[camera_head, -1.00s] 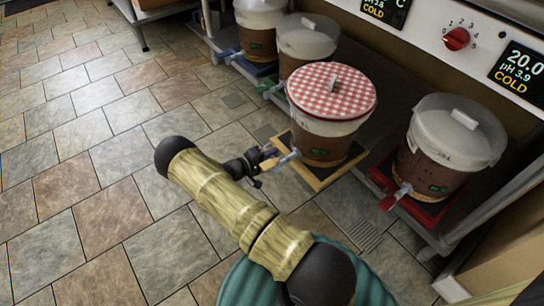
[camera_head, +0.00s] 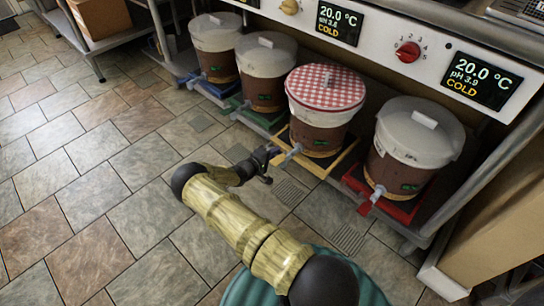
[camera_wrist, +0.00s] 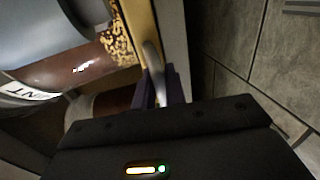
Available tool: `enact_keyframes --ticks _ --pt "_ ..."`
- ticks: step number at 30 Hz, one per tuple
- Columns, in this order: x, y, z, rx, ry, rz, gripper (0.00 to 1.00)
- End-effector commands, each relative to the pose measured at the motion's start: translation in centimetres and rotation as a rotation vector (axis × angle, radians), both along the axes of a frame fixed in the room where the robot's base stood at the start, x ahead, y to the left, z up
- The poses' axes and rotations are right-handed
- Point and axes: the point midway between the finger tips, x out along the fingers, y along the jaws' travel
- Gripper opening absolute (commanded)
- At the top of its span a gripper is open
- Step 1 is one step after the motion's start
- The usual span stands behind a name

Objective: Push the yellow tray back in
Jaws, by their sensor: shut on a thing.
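The yellow tray (camera_head: 326,171) is on the low shelf under the bucket with the red-and-white checked cover (camera_head: 325,95). Its front edge looks nearly in line with the neighbouring trays, perhaps slightly forward. My gripper (camera_head: 272,158) is at the tray's front, beside the bucket's pale tap (camera_head: 292,152). In the wrist view, the yellow tray rim (camera_wrist: 141,32) is near my gripper (camera_wrist: 160,88). The fingers are shut on a pale curved bar (camera_wrist: 152,56) that looks like the tray's handle. The bar's far end is hidden.
A red tray (camera_head: 400,212) with a bucket (camera_head: 412,150) stands right of it. A green tray (camera_head: 262,121) and a blue tray stand left, with pale-lidded buckets. A panel with a red knob (camera_head: 407,51) overhangs the shelf. The tiled floor (camera_head: 100,190) is clear.

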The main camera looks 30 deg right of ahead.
Motion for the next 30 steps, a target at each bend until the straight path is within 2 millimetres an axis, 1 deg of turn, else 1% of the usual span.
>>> enact_keyframes --ticks 1,11,12,14,15,25,28,30 --pt "-0.2 -0.3 -0.1 -0.001 0.003 -0.005 0.0" --pt "-0.2 -0.5 -0.1 0.0 0.003 -0.007 0.0" --pt "-0.2 -0.5 -0.1 0.0 0.003 -0.007 0.14" --pt "-0.2 -0.5 -0.1 0.0 0.003 -0.007 0.26" --pt "-0.1 -0.5 -0.1 0.0 0.002 -0.006 0.3" --pt "0.0 -0.2 0.0 0.001 0.001 -0.002 0.3" --pt "-0.2 0.5 0.3 0.001 0.001 0.0 0.3" --pt "-0.5 1.3 0.6 0.001 0.001 0.0 0.3"
